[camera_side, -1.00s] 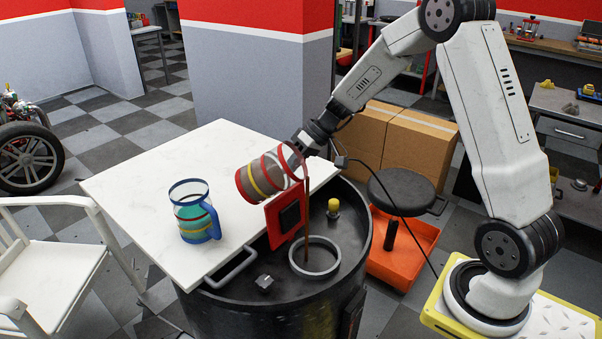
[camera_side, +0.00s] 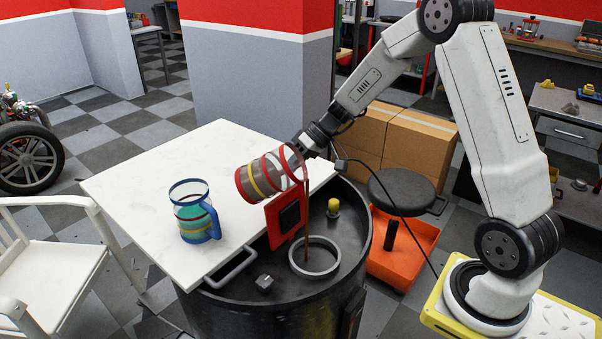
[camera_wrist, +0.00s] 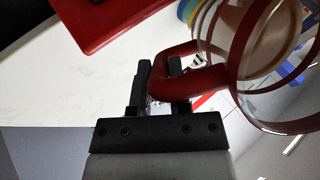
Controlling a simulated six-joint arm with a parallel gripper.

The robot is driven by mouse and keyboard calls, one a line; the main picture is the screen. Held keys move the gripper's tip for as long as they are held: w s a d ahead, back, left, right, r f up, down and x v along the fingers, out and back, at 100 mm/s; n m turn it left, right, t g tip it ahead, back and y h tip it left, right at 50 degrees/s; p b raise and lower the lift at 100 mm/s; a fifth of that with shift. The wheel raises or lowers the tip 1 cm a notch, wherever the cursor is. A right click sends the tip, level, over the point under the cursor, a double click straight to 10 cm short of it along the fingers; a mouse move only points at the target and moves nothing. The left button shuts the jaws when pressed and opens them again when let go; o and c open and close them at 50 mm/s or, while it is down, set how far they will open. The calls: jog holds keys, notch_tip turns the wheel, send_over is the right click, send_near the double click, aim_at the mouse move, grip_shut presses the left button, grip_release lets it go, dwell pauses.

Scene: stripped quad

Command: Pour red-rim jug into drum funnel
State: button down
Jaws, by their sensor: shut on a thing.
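The red-rim jug (camera_side: 262,177) is tilted well over, its mouth to the right, above the drum (camera_side: 270,310). A thin brown stream falls from its lip into the grey funnel ring (camera_side: 315,257) on the drum top. Brown liquid shows inside the jug. My gripper (camera_side: 303,141) is shut on the jug's red handle; in the wrist view the handle (camera_wrist: 180,75) sits between the fingers (camera_wrist: 160,85). The ring's inside is partly hidden by its rim.
A blue-rim jug (camera_side: 194,212) with coloured bands stands upright on the white board (camera_side: 140,185) at left. A red panel with a black square (camera_side: 286,218) stands beside the funnel. A yellow-topped knob (camera_side: 333,205) and a black stool (camera_side: 401,190) are to the right.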

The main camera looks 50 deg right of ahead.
jog(key=shift+w+a+f+t+y, duration=0.15)
jog(key=shift+f+t+y, duration=0.35)
jog(key=shift+t+y, duration=0.3)
dwell(3.4)
jog(key=shift+s+d+r+g+h, duration=0.1)
jog(key=shift+r+g+h, duration=0.4)
jog(key=shift+g, duration=0.1)
jog(key=shift+s+d+r+g+h, duration=0.1)
jog(key=shift+r+g+h, duration=0.25)
jog(key=shift+g+h, duration=0.2)
jog(key=shift+s+r+g, duration=0.1)
jog(key=shift+r+g, duration=0.15)
jog(key=shift+r, duration=0.15)
jog(key=shift+r+h, duration=0.2)
jog(key=shift+h, duration=0.05)
